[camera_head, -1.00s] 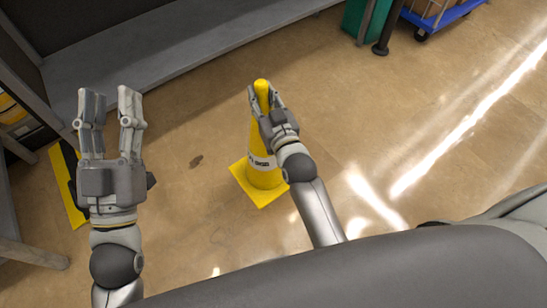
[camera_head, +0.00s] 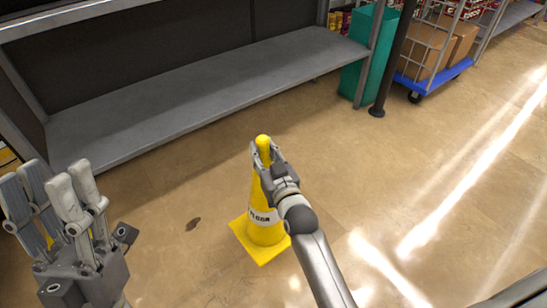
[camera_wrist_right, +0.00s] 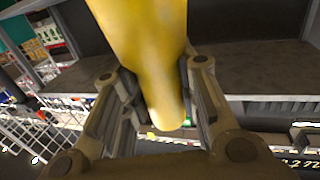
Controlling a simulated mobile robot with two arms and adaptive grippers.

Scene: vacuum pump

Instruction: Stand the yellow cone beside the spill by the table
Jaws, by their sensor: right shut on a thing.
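The yellow cone (camera_head: 268,234) with a white lettered band is upright in the middle of the head view. I cannot tell whether its square base rests on the floor or hangs just above it. My right gripper (camera_head: 266,152) is shut on the cone just below its rounded tip. In the right wrist view, the cone (camera_wrist_right: 145,45) lies between the fingers. My left gripper (camera_head: 48,185) is open and empty at the lower left. A small dark spot (camera_head: 193,224) is on the floor left of the cone; I cannot tell whether it is the spill. No table is clearly visible.
A low grey shelf (camera_head: 215,95) runs across the back. A green bin (camera_head: 365,60), a dark post (camera_head: 392,65) and a blue cart (camera_head: 432,74) with boxes stand at the back right. The brown floor right of the cone is clear.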

